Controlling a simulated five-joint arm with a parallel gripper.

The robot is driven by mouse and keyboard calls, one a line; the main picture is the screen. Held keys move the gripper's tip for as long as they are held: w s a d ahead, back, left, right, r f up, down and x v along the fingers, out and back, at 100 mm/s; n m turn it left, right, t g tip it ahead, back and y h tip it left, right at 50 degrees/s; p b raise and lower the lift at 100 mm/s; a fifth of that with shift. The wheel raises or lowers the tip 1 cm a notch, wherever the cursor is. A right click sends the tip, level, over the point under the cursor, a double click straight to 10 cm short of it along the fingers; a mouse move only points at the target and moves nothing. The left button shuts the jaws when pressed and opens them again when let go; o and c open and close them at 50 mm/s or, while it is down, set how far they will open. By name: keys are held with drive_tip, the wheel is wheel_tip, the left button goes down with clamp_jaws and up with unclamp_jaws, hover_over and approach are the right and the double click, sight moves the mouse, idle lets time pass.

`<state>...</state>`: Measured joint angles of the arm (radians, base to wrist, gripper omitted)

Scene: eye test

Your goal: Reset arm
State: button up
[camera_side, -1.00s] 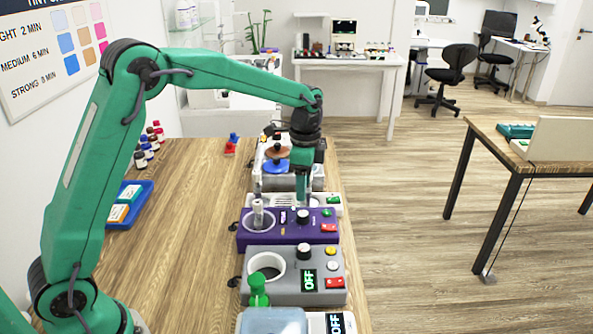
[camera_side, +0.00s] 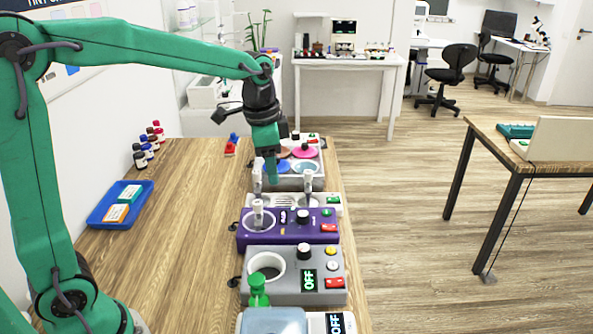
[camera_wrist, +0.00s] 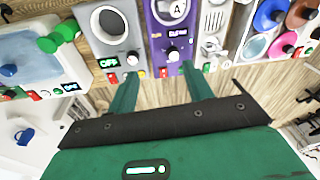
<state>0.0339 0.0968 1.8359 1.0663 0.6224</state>
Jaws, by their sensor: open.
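Past the fingertips stand the purple device (camera_wrist: 163,48) with a round opening and the grey device (camera_wrist: 93,18) with a display reading OFF. The purple device (camera_side: 288,236) and grey device (camera_side: 292,290) also show in the side view.
A white unit with upright pale handles (camera_side: 308,181) stands behind the purple device. A green knobbed piece (camera_side: 258,289) is at the front. The table's middle left is clear.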

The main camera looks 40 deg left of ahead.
drive_tip(key=s+a+r+n+t, duration=0.1)
drive_tip(key=s+n+t, duration=0.3)
drive_tip(key=s, duration=1.5)
drive_tip(key=n, duration=0.3)
drive_tip(key=shift+s+a+r+n, duration=0.2)
drive_tip(key=shift+r+n, duration=0.1)
